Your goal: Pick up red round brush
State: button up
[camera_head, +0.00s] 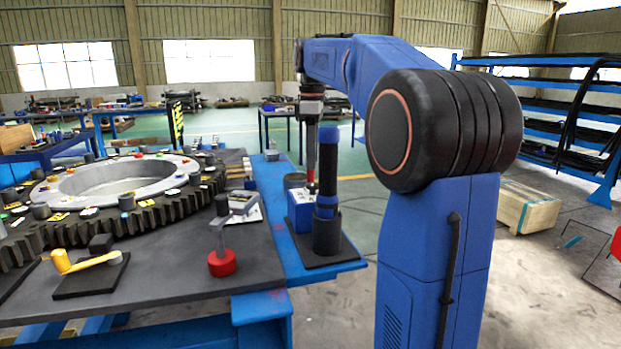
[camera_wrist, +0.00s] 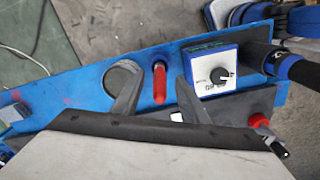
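A red, narrow, rounded piece that looks like the red round brush (camera_wrist: 158,82) shows on the blue table strip in the wrist view. In the head view, a small red part (camera_head: 312,187) shows just below my gripper, beside a blue box. My gripper (camera_wrist: 157,84) is open, with one finger on each side of the red piece and a visible gap to both. In the head view my gripper (camera_head: 311,160) points straight down over the blue table edge, and its fingers are too small there to read.
A blue box with a dial (camera_wrist: 210,71) stands close right of the fingers. A black and blue upright tool (camera_head: 327,185) stands beside it. A red-based part (camera_head: 222,263) and a large gear (camera_head: 150,205) occupy the dark table top (camera_head: 180,290).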

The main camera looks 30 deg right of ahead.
aim_at(311, 173)
jog(key=shift+w+a+f, duration=0.1)
jog(key=shift+a+f, duration=0.05)
jog(key=shift+f, duration=2.6)
jog(key=shift+c, duration=0.6)
grip_shut()
